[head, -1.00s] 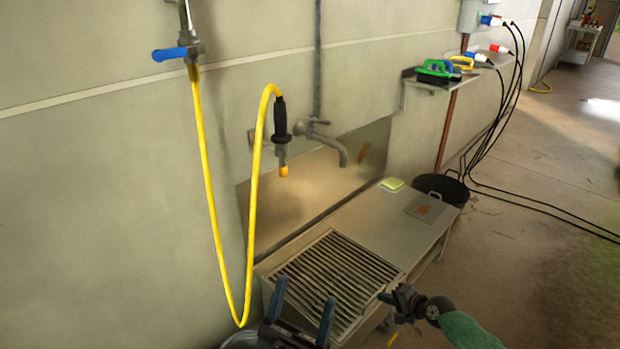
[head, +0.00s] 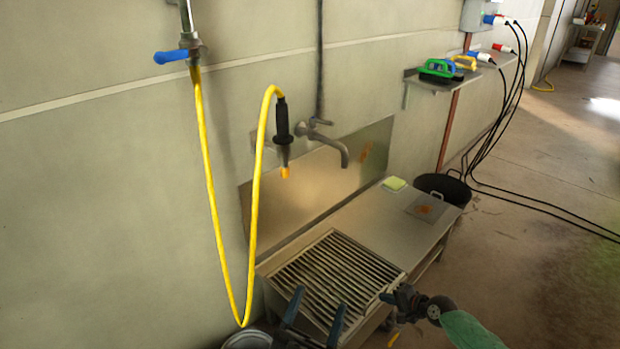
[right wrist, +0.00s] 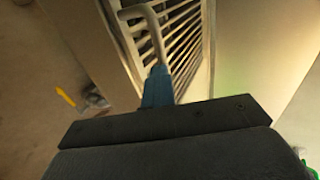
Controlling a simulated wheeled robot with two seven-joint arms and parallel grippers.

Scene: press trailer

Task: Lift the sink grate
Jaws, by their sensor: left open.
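The sink grate (head: 322,272), a frame of parallel metal bars, lies over the basin at the near end of the steel sink unit. In the right wrist view, the grate (right wrist: 181,38) shows behind its bent bar handle (right wrist: 146,22). My right gripper (head: 384,297) is at the grate's right edge. Its blue fingers (right wrist: 157,87) are close together on the handle's end. My left gripper (head: 316,311) is open and empty at the grate's near left side, its two fingers spread. Whether it touches the grate I cannot tell.
A yellow hose (head: 250,240) hangs in a loop left of the grate. A tap (head: 340,152) projects over the sink. A sponge (head: 395,184) and a flat plate (head: 432,208) lie on the worktop (head: 365,210). A black bin (head: 458,190) stands behind.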

